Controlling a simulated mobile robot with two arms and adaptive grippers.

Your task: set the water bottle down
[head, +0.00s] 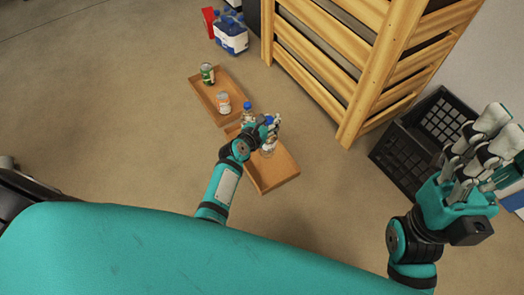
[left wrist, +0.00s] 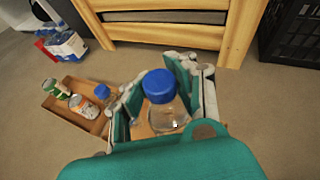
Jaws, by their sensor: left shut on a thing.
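My left gripper (head: 268,132) is shut around a clear water bottle (head: 268,149) with a blue cap. In the left wrist view the bottle (left wrist: 164,112) stands roughly upright between the fingers (left wrist: 160,98). It is over the nearer wooden tray (head: 277,181); I cannot tell whether its base touches the tray. A second blue-capped bottle (head: 247,110) is just left of the gripper, its lower part partly hidden; its cap also shows in the left wrist view (left wrist: 102,91). My right gripper (head: 485,150) is empty at the right, its fingers apart.
A farther wooden tray (head: 196,100) holds a green can (head: 207,74) and an orange-white can (head: 223,102). A wooden slatted rack (head: 345,60) and a black crate (head: 405,160) stand to the right. A blue-white bottle pack (head: 231,37) is behind. Floor at left is clear.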

